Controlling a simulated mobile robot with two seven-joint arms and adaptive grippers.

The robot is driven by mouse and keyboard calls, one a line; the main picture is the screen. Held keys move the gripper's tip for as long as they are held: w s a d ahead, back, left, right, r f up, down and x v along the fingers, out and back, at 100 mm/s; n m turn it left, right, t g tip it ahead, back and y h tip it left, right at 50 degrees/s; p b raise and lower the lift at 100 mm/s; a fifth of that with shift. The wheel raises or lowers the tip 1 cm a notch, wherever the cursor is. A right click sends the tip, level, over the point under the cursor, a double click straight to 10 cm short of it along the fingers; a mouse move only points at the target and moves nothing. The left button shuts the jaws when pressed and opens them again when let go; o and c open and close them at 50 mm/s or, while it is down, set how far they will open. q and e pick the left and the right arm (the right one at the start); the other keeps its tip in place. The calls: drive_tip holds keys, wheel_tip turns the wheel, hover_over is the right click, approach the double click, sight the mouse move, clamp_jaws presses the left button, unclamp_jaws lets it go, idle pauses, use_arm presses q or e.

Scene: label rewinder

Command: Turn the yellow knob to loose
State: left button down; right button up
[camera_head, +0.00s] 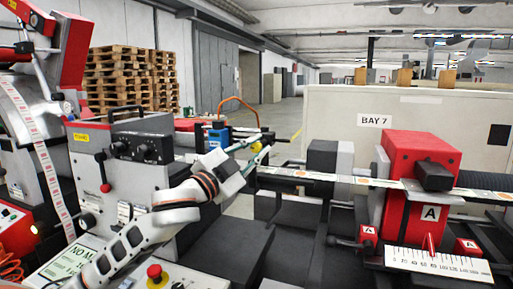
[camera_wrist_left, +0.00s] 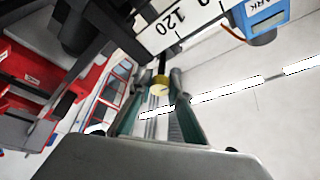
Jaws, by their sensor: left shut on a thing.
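The yellow knob (camera_wrist_left: 160,86) shows in the left wrist view between the two green-grey fingers, on the end of a dark shaft below a white scale (camera_wrist_left: 180,25) marked 120. My left gripper (camera_wrist_left: 160,82) is shut on the knob, one finger on each side. In the head view, my left gripper (camera_head: 266,148) reaches from the left to the middle of the machine. The knob's pointer or marking, if any, is too small to read. My right gripper is not in view.
A red block marked A (camera_head: 406,165) stands to the right, above a white ruler plate (camera_head: 438,262). A label web (camera_head: 330,178) runs across behind the gripper. A grey control box (camera_head: 120,165) stands left, and a blue device (camera_head: 218,136) is behind my wrist.

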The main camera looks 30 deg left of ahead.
use_arm(q)
drive_tip(key=shift+f+n, duration=0.1)
drive_tip(key=shift+n, duration=0.7)
drive_tip(key=c, duration=2.2)
unclamp_jaws()
drive_tip(key=shift+o, duration=0.2)
wheel_tip(320, 180, up, 8)
drive_tip(key=shift+s+r, duration=0.15)
drive_tip(key=shift+r, duration=0.9)
drive_tip(key=shift+d+f, duration=0.1)
